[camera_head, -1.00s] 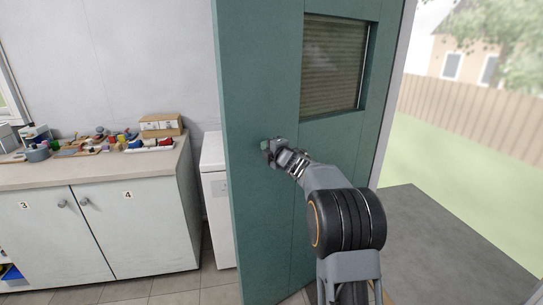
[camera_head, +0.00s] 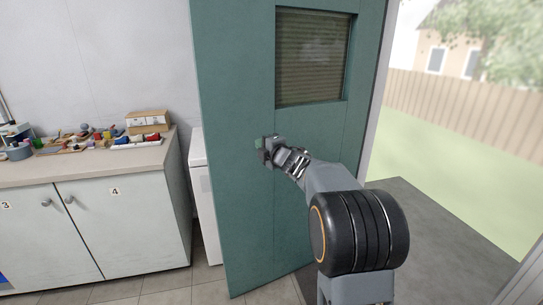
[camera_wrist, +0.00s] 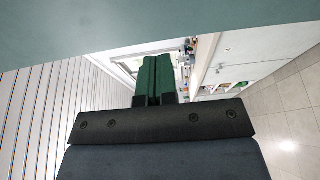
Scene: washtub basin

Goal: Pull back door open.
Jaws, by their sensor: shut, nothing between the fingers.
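The back door (camera_head: 235,210) is a teal panel with a blinded window (camera_head: 313,57). It stands swung open, with the doorway to the outside on its right. My gripper (camera_head: 264,150) is at the door's face, left of and below the window. I cannot tell whether it touches the door. In the wrist view, the gripper's green fingers (camera_wrist: 153,80) are together with nothing between them, and the door (camera_wrist: 70,30) fills the top left. No door handle shows; the gripper may hide it.
A counter (camera_head: 90,162) with several small items stands at left above numbered cabinets (camera_head: 130,230). A white appliance (camera_head: 204,205) sits between it and the door, partly hidden. Outside the doorway are a grey slab (camera_head: 430,230), grass and a wooden fence (camera_head: 450,120). Tiled floor (camera_head: 165,290) shows at the bottom.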

